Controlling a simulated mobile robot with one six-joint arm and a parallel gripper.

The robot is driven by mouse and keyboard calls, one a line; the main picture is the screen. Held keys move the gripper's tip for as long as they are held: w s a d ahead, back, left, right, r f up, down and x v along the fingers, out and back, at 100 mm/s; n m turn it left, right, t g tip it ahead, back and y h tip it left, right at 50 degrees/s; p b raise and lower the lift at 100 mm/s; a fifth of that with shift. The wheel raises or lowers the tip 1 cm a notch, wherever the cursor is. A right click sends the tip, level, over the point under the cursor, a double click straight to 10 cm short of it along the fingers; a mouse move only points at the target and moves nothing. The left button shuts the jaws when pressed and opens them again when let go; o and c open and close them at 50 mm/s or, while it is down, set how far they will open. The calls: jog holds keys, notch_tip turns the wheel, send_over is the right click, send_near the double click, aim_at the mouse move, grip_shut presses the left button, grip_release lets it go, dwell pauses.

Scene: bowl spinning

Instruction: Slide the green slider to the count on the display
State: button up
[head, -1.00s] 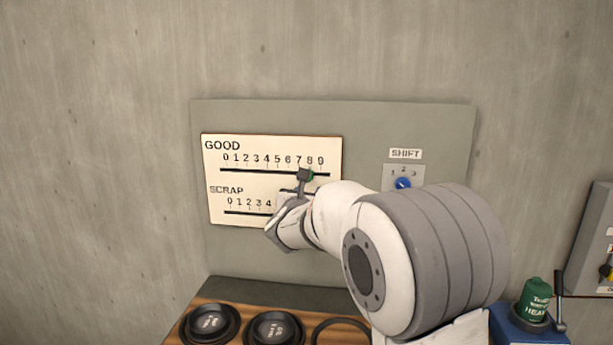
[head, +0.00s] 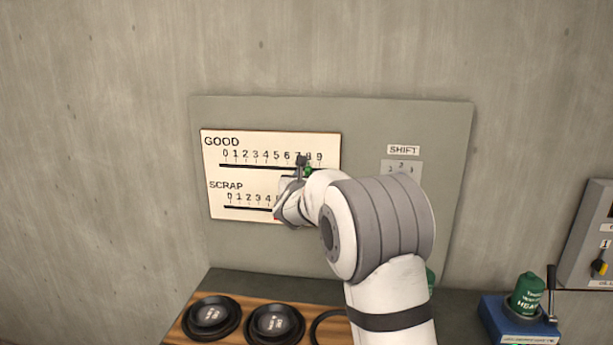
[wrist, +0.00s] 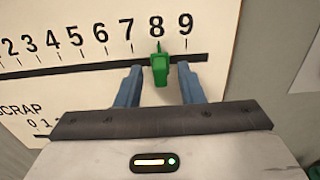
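The green slider (wrist: 159,66) stands on the dark GOOD track (wrist: 85,69), with its pointer at the 8 in the wrist view. My gripper (wrist: 161,72) is open, with one blue finger on each side of the slider and a small gap on both sides. In the head view the slider (head: 308,171) shows partly beside my gripper (head: 301,164) at the right part of the GOOD scale. A lit count display cannot be made out.
The SCRAP track (head: 246,207) lies below, its right part hidden by my arm; a bit of red shows there. A blue box (head: 517,325) with a green cylinder (head: 526,293) stands at right.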

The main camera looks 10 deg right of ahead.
jog(key=shift+c, duration=0.5)
grip_shut()
